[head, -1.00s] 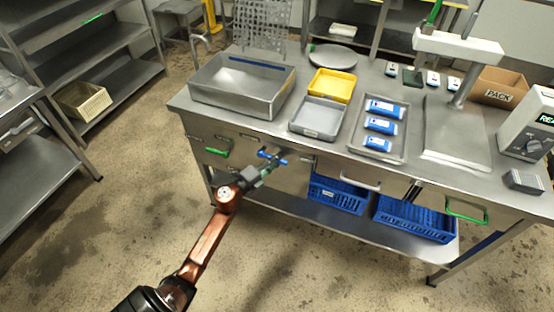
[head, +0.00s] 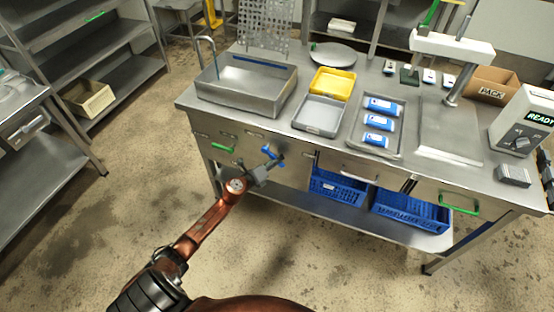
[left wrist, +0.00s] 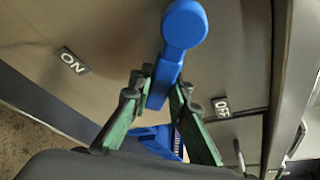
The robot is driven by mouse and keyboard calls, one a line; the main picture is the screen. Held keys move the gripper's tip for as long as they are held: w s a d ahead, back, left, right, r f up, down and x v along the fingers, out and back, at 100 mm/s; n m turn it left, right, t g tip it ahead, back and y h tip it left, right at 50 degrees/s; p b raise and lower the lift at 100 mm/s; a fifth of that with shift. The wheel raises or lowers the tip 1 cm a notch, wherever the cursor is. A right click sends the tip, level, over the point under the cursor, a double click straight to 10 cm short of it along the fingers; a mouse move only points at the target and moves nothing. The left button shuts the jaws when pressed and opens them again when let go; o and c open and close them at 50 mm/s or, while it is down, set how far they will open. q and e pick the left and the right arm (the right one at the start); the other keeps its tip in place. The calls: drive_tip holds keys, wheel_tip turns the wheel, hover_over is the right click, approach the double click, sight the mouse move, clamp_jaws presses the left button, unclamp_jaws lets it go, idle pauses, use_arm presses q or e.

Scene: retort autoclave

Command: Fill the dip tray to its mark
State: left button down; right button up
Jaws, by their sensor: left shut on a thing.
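The deep steel basin (head: 245,98), apparently the dip tray, stands at the left end of the bench with a dark blue strip along its inner back wall. A curved spout (head: 205,39) rises behind its left end, and a thin blue-green stream (head: 216,66) hangs from it into the basin. My left gripper (head: 268,166) is shut on the blue valve handle (head: 272,157) on the bench front, below the basin. In the left wrist view the handle (left wrist: 184,28) stands between the green fingers, with an ON label (left wrist: 73,62) to the left and an OFF label (left wrist: 222,107) to the right.
A yellow tray (head: 331,83), a grey tray (head: 319,115) and a tray of blue packs (head: 378,126) stand right of the basin. Blue crates (head: 410,209) sit on the lower shelf. A green drawer handle (head: 222,148) is left of the valve. The floor in front is clear.

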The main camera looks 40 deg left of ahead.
use_arm(q)
drive_tip(key=shift+a+f, duration=0.15)
drive_tip(key=shift+f, duration=0.05)
idle(0.4)
drive_tip(key=c, duration=1.8)
unclamp_jaws()
drive_tip(key=shift+r, duration=0.1)
drive_tip(key=shift+s, duration=0.1)
drive_tip(key=v, duration=1.2)
